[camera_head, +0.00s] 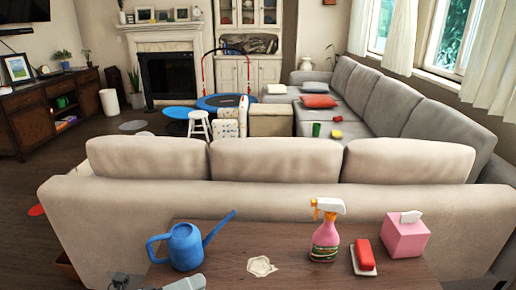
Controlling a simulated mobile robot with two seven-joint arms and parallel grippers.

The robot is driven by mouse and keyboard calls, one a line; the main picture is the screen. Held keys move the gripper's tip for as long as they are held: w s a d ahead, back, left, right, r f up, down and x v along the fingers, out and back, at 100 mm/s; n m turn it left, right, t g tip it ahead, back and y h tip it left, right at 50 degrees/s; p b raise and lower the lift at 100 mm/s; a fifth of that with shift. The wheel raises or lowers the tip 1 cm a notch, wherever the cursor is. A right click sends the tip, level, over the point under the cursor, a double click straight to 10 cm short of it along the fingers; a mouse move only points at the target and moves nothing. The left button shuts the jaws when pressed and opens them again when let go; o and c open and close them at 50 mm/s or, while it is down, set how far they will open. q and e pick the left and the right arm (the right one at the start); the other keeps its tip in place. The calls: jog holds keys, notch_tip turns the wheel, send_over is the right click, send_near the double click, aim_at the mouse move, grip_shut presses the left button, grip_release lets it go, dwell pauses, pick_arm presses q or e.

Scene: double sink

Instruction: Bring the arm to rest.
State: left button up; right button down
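A grey part of my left arm or gripper (160,283) shows at the bottom edge, over the near left edge of the wooden table (300,277). It is cut off by the frame, so its fingers cannot be made out. It is below the blue watering can (184,248), and nothing is seen held in it. My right gripper is not in view.
On the table are a pale spill-like patch (261,266), a pink spray bottle (325,238), a red block (364,254) on a white dish and a pink tissue box (405,236). A beige sofa (300,200) stands directly behind.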

pick_arm(q)
jog(key=s+a+f+n+y+p, duration=0.1)
jog(key=s+f+n+y, duration=0.3)
jog(key=n, duration=0.6)
jog(key=s+a+f+n+y, duration=0.4)
jog(key=f+n, duration=0.2)
jog(key=n, duration=0.4)
jog(key=s+a+f+n+y+p, duration=0.1)
jog(key=s+f+n+y, duration=0.4)
jog(key=n, duration=0.5)
jog(key=shift+a+f+t+p, duration=0.3)
jog(key=shift+a+f+t, duration=0.15)
jog(key=shift+a, duration=0.3)
